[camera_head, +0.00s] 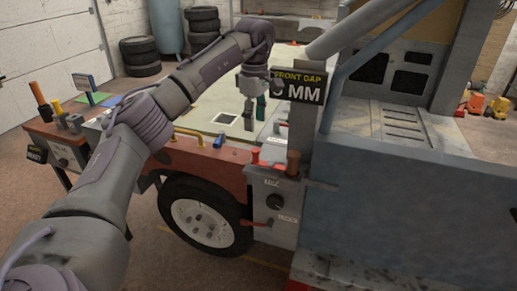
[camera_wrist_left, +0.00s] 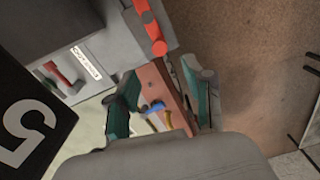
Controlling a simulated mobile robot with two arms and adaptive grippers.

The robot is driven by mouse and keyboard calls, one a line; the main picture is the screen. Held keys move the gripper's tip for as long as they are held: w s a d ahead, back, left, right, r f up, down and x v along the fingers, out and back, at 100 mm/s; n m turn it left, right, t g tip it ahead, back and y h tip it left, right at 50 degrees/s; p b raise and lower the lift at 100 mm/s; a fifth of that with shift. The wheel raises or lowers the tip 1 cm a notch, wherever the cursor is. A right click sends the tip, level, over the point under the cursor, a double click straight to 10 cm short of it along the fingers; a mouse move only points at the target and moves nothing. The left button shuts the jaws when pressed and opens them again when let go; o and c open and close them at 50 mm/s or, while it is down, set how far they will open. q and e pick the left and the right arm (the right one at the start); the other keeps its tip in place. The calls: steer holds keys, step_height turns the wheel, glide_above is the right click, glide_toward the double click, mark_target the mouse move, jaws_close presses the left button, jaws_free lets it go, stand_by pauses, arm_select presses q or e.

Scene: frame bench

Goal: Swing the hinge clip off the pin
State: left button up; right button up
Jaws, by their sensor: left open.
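My left gripper (camera_head: 255,110) hangs over the pale top of the bench, beside the black sign. It is open, with its two green-padded fingers apart in the left wrist view (camera_wrist_left: 163,92) and nothing held between them. A red part (camera_head: 267,162) lies on the grey post by the bench's front corner. A red bar also shows in the left wrist view (camera_wrist_left: 150,28), beyond the fingertips. I cannot tell for sure which part is the hinge clip or which is the pin. My right gripper is in neither view.
The black sign (camera_head: 299,87) and a grey upright stand close to the right of the gripper. A brown cylinder (camera_head: 293,162) stands near the red part. A yellow handle (camera_head: 189,134) and a small blue piece (camera_head: 218,141) sit along the red bench edge.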

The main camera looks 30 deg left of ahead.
mark_target(255, 150)
arm_select(q)
step_height(255, 150, down, 6)
steer(key=shift+s+r+p, duration=0.1)
steer(key=shift+p, duration=0.4)
step_height(255, 150, down, 4)
steer(key=shift+p, duration=0.4)
steer(key=shift+f, duration=0.65)
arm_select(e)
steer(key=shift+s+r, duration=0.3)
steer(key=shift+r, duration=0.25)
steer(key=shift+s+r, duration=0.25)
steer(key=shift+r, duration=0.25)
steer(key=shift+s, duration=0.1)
arm_select(q)
steer(key=shift+c, duration=0.7)
jaws_close()
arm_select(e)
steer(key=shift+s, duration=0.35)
